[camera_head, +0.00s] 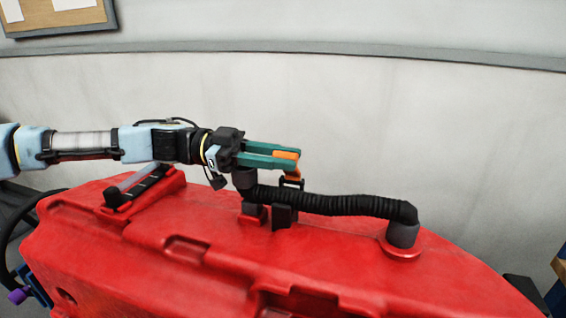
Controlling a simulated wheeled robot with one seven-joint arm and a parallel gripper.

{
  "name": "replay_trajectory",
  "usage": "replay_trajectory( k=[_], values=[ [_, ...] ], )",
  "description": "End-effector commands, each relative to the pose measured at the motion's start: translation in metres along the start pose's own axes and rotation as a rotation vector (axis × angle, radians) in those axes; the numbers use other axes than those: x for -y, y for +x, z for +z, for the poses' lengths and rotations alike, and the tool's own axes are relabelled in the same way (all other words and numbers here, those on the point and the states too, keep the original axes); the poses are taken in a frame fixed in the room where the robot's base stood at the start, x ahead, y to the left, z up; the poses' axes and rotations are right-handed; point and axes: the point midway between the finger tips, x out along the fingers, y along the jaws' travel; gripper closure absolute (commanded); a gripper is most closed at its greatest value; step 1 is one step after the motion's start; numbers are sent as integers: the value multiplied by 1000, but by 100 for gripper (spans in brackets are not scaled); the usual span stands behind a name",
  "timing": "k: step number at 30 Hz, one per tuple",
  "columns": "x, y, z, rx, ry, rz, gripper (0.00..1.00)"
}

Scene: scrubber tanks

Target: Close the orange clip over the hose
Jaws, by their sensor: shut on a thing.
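The orange clip (287,155) is at the tips of my gripper (284,158). My gripper's teal fingers point right and are shut on it. Below the clip is a small dark bracket with a pale part (292,182), just behind the hose. The clip stands above the hose. My fingers hide part of it, and I cannot tell whether it touches the hose.
Two upright blocks, one red (254,214) and one black (284,216), stand in front of the hose's left part. A black-and-red part (145,187) sits on the tank's left under my arm. Space above the hose's right part is free.

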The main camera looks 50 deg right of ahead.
Motion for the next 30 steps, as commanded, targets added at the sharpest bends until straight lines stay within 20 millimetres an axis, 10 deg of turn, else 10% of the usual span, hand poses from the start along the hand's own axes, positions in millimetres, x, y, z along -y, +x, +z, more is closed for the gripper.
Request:
replay_trajectory(
  k=[7, 8, 15, 30],
  values=[
    [0, 0, -1, 0, -1, 1, 100],
    [0, 0, -1, 0, -1, 1, 71],
    [0, 0, -1, 0, 0, 1, 44],
    [0, -29, 3, 2, 2, -5, 43]
  ],
)
